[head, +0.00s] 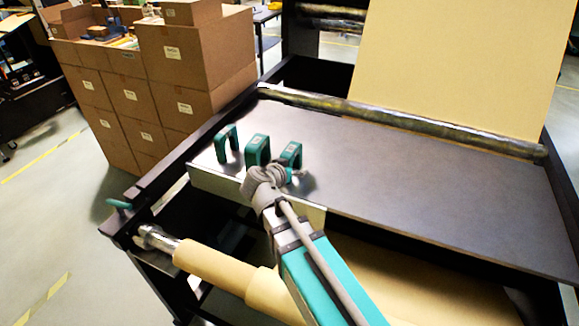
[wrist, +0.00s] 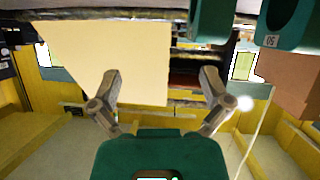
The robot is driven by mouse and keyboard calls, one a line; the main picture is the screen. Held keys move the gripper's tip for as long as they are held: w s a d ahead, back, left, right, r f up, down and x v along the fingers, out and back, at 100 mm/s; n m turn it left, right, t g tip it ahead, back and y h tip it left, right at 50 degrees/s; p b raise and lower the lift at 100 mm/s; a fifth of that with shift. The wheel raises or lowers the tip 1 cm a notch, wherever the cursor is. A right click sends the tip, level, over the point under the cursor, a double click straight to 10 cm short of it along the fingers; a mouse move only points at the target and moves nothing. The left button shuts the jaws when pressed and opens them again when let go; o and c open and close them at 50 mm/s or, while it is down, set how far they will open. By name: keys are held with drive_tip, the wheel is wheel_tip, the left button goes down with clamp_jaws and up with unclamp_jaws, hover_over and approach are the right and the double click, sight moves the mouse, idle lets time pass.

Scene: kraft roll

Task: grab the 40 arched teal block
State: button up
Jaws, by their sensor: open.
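Three arched teal blocks stand in a row near the left end of the dark plate: a left one (head: 227,142), a middle one (head: 257,150) and a right one (head: 291,155). No number is legible in the head view, so I cannot tell which is the 40. In the wrist view two blocks hang inverted along the top: one block (wrist: 212,20), and a corner block (wrist: 290,22) whose label appears to read 50. My gripper (head: 266,178) is in front of the middle and right blocks, partly overlapping them. In the wrist view my gripper (wrist: 161,76) is open, with no block between its fingertips.
The dark plate (head: 420,190) is clear to the right of the blocks. A metal roller (head: 400,122) and a kraft sheet (head: 455,65) are behind. A kraft roll (head: 215,265) lies below the front edge. Stacked cartons (head: 190,75) stand at the back left.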

drive_tip(key=t, duration=0.2)
approach(289, 150)
drive_tip(key=s, duration=0.3)
drive_tip(key=shift+r+y+b, duration=0.3)
drive_tip(key=shift+r+b, duration=0.1)
drive_tip(key=shift+b, duration=0.05)
drive_tip(key=shift+b+x, duration=1.25)
drive_tip(key=shift+x, duration=3.05)
drive_tip(key=shift+a+b+x, duration=0.1)
drive_tip(key=shift+b+x, duration=0.25)
drive_tip(key=shift+x, duration=0.95)
drive_tip(key=shift+a+b+x, duration=0.15)
drive_tip(key=shift+b+x, duration=0.2)
drive_tip(key=shift+x, duration=0.95)
drive_tip(key=shift+r, duration=0.1)
